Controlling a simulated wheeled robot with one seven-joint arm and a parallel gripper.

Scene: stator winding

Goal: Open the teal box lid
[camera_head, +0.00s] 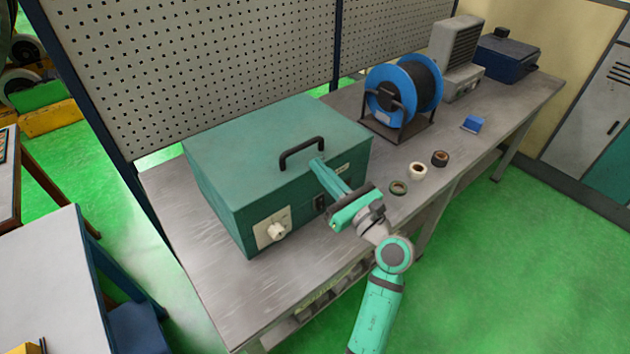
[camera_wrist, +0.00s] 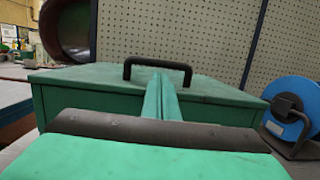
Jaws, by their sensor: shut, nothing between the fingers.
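The teal box (camera_head: 215,196) stands on the workbench with its lid (camera_head: 243,140) down. A black handle (camera_head: 301,150) sits on the lid near its front edge, and it also shows in the wrist view (camera_wrist: 158,64). A white knob (camera_head: 277,231) and a dark switch are on the front face. My gripper (camera_head: 318,164) is shut and empty at the upper front edge of the box, just in front of the handle. In the wrist view the shut fingers (camera_wrist: 161,95) point at the handle. I cannot tell whether the fingertips touch the lid or handle.
A blue cable reel (camera_head: 402,92) stands right of the box. Rolls of tape (camera_head: 417,170) and a small blue block (camera_head: 472,124) lie on the bench (camera_head: 212,283). A perforated panel (camera_head: 200,60) rises behind the box. Bare bench shows left of it.

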